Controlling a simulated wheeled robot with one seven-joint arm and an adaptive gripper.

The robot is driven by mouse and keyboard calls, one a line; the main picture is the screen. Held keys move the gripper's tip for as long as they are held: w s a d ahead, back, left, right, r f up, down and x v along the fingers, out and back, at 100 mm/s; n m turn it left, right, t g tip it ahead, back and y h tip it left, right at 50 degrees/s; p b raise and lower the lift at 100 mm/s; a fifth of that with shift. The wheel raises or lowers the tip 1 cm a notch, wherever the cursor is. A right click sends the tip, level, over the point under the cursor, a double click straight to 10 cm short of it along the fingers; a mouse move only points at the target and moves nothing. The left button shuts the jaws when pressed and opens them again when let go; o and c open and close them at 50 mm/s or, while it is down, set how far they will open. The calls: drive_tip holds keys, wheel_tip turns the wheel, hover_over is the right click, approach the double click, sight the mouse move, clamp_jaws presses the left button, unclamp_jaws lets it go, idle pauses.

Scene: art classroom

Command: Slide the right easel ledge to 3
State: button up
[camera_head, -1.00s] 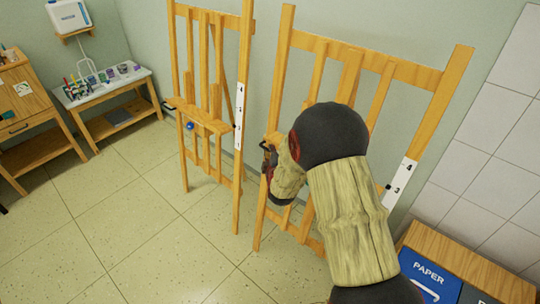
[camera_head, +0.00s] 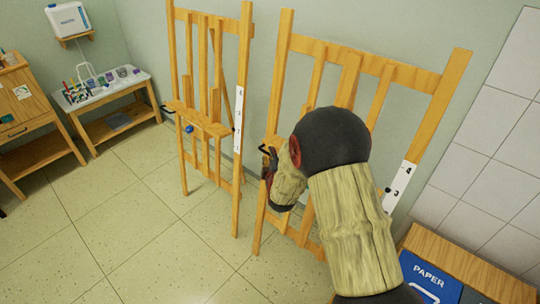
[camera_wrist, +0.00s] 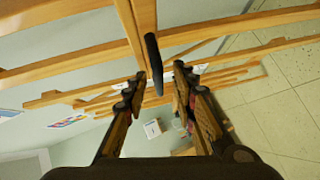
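The right easel (camera_head: 366,62) is a wooden frame against the wall. Its ledge is mostly hidden behind my arm; only its left end by a black handle (camera_head: 265,149) shows. A white scale strip (camera_head: 401,181) on its right leg shows 4 above 3, with a small dark mark beside the 3; lower numbers are hidden. In the wrist view the black handle (camera_wrist: 154,64) sticks out from a wooden bar toward my gripper (camera_wrist: 157,78). The fingers are apart, one on each side of the handle, with visible gaps. In the head view the fingertips are hard to make out.
The left easel (camera_head: 210,14) stands close by, with its own ledge (camera_head: 199,121), blue knob (camera_head: 188,129) and scale strip (camera_head: 239,118). A blue PAPER bin (camera_head: 432,279) is at the lower right. A supply bench (camera_head: 136,85) stands at the far left. Open floor lies in front.

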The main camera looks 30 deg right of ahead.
drive_tip(key=v, duration=1)
drive_tip(key=shift+s+a+r, duration=0.15)
drive_tip(key=shift+s+r, duration=0.1)
drive_tip(key=shift+s, duration=0.05)
